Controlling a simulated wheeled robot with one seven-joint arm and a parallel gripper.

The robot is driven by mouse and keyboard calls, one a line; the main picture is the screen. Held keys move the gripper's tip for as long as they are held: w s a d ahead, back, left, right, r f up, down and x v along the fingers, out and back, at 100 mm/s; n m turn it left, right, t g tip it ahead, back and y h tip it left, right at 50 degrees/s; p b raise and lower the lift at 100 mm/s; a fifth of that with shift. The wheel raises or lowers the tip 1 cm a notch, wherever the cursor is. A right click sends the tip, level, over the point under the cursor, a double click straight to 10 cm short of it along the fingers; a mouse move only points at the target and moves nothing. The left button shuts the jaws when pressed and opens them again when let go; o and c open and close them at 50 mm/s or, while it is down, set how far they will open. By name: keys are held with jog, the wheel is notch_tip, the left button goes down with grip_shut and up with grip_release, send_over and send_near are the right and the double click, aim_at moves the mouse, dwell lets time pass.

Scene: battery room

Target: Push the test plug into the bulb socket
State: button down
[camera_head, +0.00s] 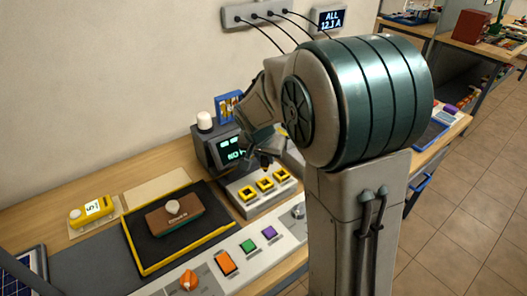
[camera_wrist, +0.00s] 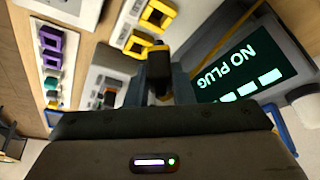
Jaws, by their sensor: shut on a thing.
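My gripper (camera_head: 264,158) points down over the far end of a pale block, beside the tester; my arm hides part of it. In the wrist view the gripper (camera_wrist: 160,85) is shut on a small dark piece, which looks like the test plug (camera_wrist: 159,64). The pale block (camera_head: 243,207) carries yellow-rimmed sockets (camera_head: 265,185); two show in the wrist view (camera_wrist: 137,44). I cannot tell which one is the bulb socket, nor whether the plug touches anything. The tester's screen (camera_wrist: 240,65) reads "NO PLUG".
The dark tester (camera_head: 212,150) with a white knob stands behind the block. A black mat with yellow edge (camera_head: 136,262) holds a brown battery pack (camera_head: 174,220). A panel of coloured switches (camera_head: 225,263) lies in front.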

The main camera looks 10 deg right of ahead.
aim_at(264, 168)
jog(key=shift+f+b, duration=1.55)
jog(key=shift+f, duration=1.2)
jog(key=shift+s+b, duration=0.15)
jog(key=shift+b, duration=0.5)
jog(key=shift+f+b, duration=0.6)
jog(key=shift+b, duration=0.05)
jog(key=c, duration=1.5)
grip_release()
jog(key=shift+c, duration=0.2)
jog(key=shift+r, duration=0.1)
jog(key=p+v, duration=0.4)
jog(key=v, duration=0.7)
jog(key=shift+p, duration=0.4)
